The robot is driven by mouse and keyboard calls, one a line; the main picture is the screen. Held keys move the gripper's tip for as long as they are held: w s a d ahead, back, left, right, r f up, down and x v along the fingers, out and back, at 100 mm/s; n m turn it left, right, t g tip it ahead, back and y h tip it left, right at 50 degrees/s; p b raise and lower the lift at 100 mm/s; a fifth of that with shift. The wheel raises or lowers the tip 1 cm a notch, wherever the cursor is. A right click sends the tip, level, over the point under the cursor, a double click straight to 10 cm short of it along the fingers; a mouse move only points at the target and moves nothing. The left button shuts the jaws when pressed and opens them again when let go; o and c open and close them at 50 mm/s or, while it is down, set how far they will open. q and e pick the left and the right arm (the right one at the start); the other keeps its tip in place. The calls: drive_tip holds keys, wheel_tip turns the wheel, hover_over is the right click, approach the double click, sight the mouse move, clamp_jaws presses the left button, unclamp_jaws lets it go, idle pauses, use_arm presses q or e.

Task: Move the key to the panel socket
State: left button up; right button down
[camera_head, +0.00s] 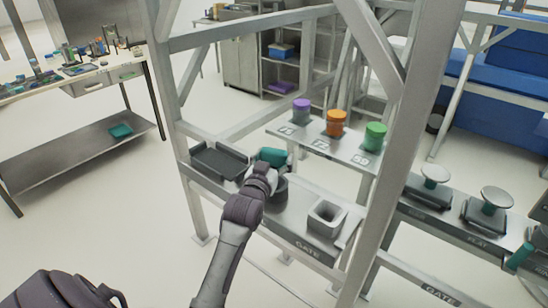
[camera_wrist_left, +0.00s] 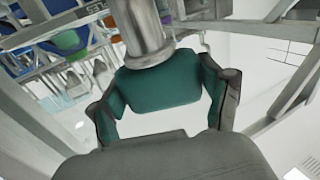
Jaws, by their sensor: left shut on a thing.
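My left gripper (camera_head: 268,168) reaches over the panel shelf (camera_head: 299,227) from the front. It is shut on the key, whose teal body (camera_head: 272,156) shows just beyond the fingers. In the left wrist view the teal grip of the key (camera_wrist_left: 158,90) lies between the fingers of my left gripper (camera_wrist_left: 165,100), with a thick metal cylinder (camera_wrist_left: 143,30) running up from it. A pale square socket block (camera_head: 327,216) with a dark opening stands on the shelf, to the right of the gripper and apart from it. My right gripper is not in view.
A dark tray (camera_head: 219,159) lies left of the gripper. A dark round part (camera_head: 280,188) sits just right of it, partly hidden. Purple (camera_head: 301,110), orange (camera_head: 336,124) and green (camera_head: 375,136) pieces stand on a raised plate behind. A frame post (camera_head: 408,130) rises right of the socket block.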

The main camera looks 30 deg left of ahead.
sight(274, 150)
use_arm(q)
drive_tip(key=shift+f, duration=0.3)
idle(0.4)
drive_tip(key=shift+f+b, duration=1.1)
drive_tip(key=shift+f, duration=0.95)
idle(0.8)
idle(0.4)
drive_tip(key=o, duration=1.3)
drive_tip(key=shift+c, duration=0.2)
drive_tip(key=shift+r, duration=0.1)
wheel_tip(274, 150, up, 9)
drive_tip(key=p, duration=0.9)
drive_tip(key=shift+s, duration=0.1)
